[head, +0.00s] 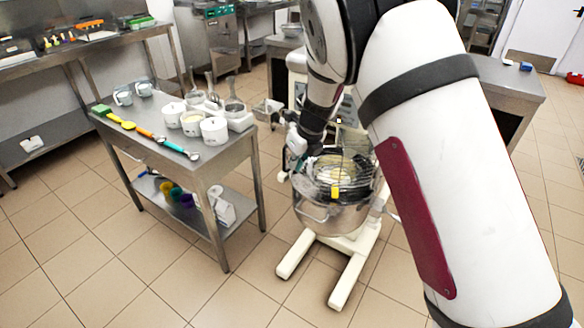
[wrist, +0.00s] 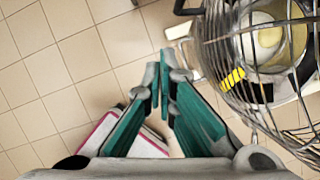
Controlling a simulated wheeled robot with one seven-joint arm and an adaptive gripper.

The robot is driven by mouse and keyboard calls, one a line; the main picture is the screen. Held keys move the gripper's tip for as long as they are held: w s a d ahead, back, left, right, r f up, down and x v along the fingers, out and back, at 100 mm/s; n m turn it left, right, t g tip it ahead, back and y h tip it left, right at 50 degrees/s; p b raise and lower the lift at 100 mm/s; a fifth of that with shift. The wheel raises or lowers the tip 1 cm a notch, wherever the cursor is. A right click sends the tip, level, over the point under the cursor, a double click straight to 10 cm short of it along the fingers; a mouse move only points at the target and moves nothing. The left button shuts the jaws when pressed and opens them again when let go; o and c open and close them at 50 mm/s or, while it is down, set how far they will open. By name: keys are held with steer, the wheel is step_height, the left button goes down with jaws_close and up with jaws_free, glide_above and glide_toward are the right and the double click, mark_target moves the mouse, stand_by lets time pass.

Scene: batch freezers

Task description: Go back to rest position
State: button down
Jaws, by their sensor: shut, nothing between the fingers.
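My gripper (wrist: 160,66) has teal fingers, which are closed together with nothing between them in the wrist view. It points down over the tiled floor. The wire guard (wrist: 225,60) of a floor-standing mixer lies just right of the fingertips in that view, with a gap seeming to separate them. In the head view my arm reaches toward the mixer, and the gripper beside its left side is small and partly hard to make out. The mixer's steel bowl (head: 318,213) sits under the guard, with something pale inside and a yellow-black label on the guard.
A steel table (head: 150,150) stands left of the mixer, carrying white containers (head: 214,131), cups and coloured-handled spoons. A counter (head: 80,50) runs along the back left. Another steel table (head: 505,85) is partly behind my arm. Tiled floor is free in front.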

steer(key=s+d+r+n, duration=0.6)
steer(key=s+r, duration=0.2)
steer(key=r, duration=0.2)
steer(key=s+d+r+n, duration=0.6)
steer(key=s+r, duration=0.3)
steer(key=r, duration=0.2)
steer(key=s+d+r+n+t+h, duration=0.1)
steer(key=s+d+n, duration=0.3)
steer(key=s+n, duration=0.4)
steer(key=s+d+r+n+h, duration=0.1)
steer(key=s+d+n, duration=0.4)
steer(key=s, duration=0.8)
steer(key=n, duration=0.3)
steer(key=shift+d+t+h, duration=0.25)
steer(key=shift+t+h, duration=0.15)
steer(key=shift+w, duration=0.15)
